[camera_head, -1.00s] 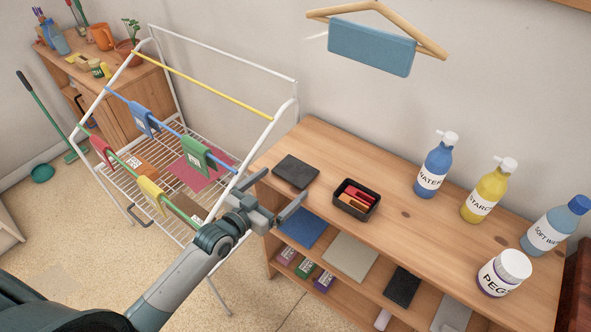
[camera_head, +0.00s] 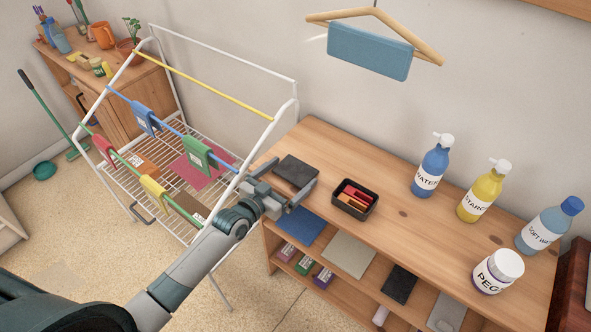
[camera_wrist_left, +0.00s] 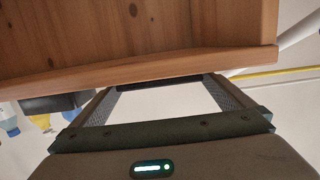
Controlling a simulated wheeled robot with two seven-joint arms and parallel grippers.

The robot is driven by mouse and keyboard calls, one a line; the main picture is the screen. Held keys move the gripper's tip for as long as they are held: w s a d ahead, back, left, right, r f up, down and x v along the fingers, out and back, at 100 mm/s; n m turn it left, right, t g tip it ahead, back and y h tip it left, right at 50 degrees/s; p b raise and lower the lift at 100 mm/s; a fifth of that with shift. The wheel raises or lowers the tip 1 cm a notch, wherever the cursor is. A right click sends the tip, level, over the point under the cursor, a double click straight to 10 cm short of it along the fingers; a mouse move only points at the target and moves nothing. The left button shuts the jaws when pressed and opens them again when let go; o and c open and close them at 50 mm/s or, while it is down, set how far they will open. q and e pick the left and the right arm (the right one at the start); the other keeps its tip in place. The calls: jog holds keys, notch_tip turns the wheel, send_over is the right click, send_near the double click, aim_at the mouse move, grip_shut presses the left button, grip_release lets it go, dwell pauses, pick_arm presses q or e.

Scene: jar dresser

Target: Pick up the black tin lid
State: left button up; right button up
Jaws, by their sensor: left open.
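The black tin lid (camera_head: 297,170) is a flat dark square lying on the dresser top, near its left front edge. My left gripper (camera_head: 292,175) is open at that edge, with a finger on each side of the lid's near part in the head view. In the left wrist view a dark strip (camera_wrist_left: 160,84), likely the lid's edge, shows beyond the open fingers (camera_wrist_left: 160,88). Contact cannot be told. The black tin (camera_head: 355,199), open and holding red and orange items, stands right of the lid. My right gripper is out of view.
A white drying rack (camera_head: 298,95) with hung cloths stands close left of my left gripper. Bottles, including a blue one (camera_head: 432,170), and a PEG jar (camera_head: 497,272) stand right on the dresser (camera_head: 400,225). Its lower shelves hold flat pieces. A hanger hangs above.

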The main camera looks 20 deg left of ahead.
aim_at(291, 177)
pick_arm(q)
jog(key=shift+c, duration=0.3)
jog(key=c, duration=0.8)
jog(key=shift+o, duration=0.2)
jog(key=shift+r, duration=0.1)
jog(key=shift+r+b, duration=0.3)
jog(key=shift+r, duration=0.55)
jog(key=shift+s+d+r+b, duration=0.15)
jog(key=shift+r+b, duration=0.25)
jog(key=shift+r, duration=0.8)
jog(key=s+d+r+b, duration=0.2)
jog(key=s+d+r, duration=0.2)
jog(key=d, duration=0.6)
notch_tip(291, 177, up, 3)
jog(key=shift+d+f, duration=0.1)
jog(key=shift+d, duration=0.2)
